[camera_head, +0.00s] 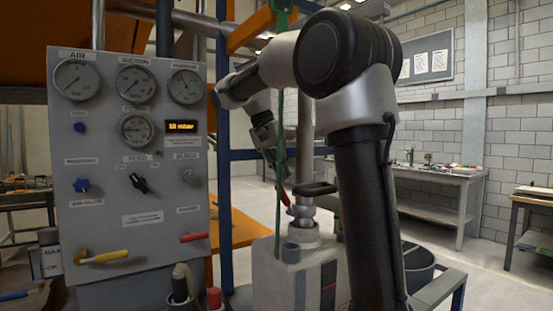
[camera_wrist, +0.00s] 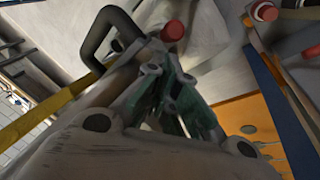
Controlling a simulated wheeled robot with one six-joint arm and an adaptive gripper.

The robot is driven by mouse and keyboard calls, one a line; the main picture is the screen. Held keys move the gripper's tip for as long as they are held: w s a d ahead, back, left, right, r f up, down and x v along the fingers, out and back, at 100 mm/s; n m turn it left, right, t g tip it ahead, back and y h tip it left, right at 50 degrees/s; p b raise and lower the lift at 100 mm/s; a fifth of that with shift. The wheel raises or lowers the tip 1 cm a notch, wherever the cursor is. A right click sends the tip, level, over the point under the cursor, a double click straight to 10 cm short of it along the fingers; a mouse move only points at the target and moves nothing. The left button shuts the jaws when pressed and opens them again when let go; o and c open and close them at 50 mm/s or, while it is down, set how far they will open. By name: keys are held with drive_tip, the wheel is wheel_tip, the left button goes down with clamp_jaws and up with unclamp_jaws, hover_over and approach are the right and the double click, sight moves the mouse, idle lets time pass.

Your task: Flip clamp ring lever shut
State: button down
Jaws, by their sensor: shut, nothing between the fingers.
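The metal clamp fitting (camera_head: 303,212) sits on top of a pale grey vessel (camera_head: 285,275) right of the gauge panel. A small red-tipped piece (camera_head: 284,199), likely the clamp lever, slants up from its left side. A dark loop handle (camera_head: 315,189) is just above the fitting; a similar loop shows in the wrist view (camera_wrist: 110,30), beside a round red end (camera_wrist: 172,30). My gripper (camera_head: 273,158) points down above and left of the fitting, apart from the red tip. Its fingers (camera_wrist: 183,125) are shut and empty. The ring's far side is hidden.
A grey panel (camera_head: 130,235) with gauges, knobs and yellow and red handles stands close on the left. A blue post (camera_head: 225,195) rises between panel and vessel. A dark bucket (camera_head: 418,268) and a grey rail (camera_head: 440,292) are at the right, with open floor beyond.

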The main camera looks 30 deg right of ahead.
sight(285, 200)
drive_tip(key=shift+x, duration=1.3)
drive_tip(key=shift+a+h, duration=0.25)
drive_tip(key=shift+h, duration=0.05)
